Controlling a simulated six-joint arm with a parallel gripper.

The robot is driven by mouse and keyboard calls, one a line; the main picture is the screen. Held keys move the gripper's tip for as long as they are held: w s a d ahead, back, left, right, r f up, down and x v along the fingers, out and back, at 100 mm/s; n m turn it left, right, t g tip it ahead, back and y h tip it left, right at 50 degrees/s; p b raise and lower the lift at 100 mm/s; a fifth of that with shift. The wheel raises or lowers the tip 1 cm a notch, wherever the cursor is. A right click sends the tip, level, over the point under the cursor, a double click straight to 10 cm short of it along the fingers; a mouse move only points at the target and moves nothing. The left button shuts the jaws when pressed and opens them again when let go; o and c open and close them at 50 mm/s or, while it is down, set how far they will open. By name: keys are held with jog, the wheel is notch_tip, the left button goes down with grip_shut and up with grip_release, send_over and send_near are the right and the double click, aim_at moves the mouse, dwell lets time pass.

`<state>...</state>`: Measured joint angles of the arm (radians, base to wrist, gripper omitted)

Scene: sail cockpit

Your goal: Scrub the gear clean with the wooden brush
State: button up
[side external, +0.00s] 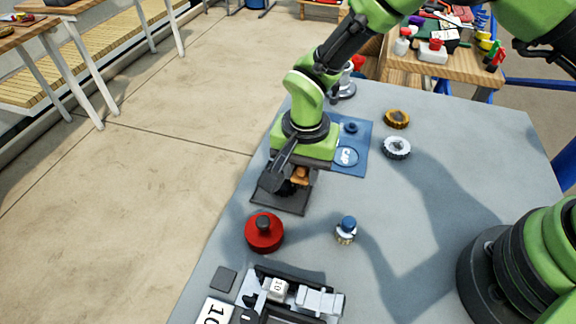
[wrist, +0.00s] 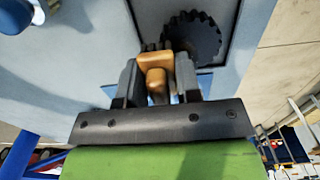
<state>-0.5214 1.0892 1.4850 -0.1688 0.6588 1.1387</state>
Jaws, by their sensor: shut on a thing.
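My gripper (side external: 292,178) points down over the dark square tray (side external: 280,207) near the table's left edge. It is shut on the wooden brush (side external: 301,175), which also shows in the wrist view (wrist: 156,60) between the two fingers. The brush's dark bristles face away from the gripper. A dark toothed gear (wrist: 195,32) lies on the tray just beyond the brush in the wrist view. The bristles overlap the gear's edge in that view; I cannot tell whether they touch it. In the side view my gripper mostly hides the gear.
A red canister (side external: 264,234) and a blue-capped bottle (side external: 346,232) stand in front of the tray. A fixture (side external: 318,300) is at the front edge. A blue mat (side external: 359,138) lies behind my gripper. A brown gear (side external: 397,118) and a silver gear (side external: 397,148) lie right of it.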

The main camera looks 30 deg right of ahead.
jog(key=shift+w+a, duration=0.4)
jog(key=shift+a, duration=0.5)
jog(key=shift+w+a, duration=0.4)
jog(key=shift+a, duration=0.55)
jog(key=shift+w+a, duration=0.4)
jog(key=shift+a, duration=0.5)
jog(key=shift+s+d, duration=0.45)
jog(key=shift+d, duration=0.5)
jog(key=shift+s+d, duration=0.4)
jog(key=shift+d, duration=0.5)
jog(key=shift+s+d, duration=0.45)
jog(key=shift+d, duration=0.5)
jog(key=shift+a+r, duration=0.15)
jog(key=shift+r, duration=4)
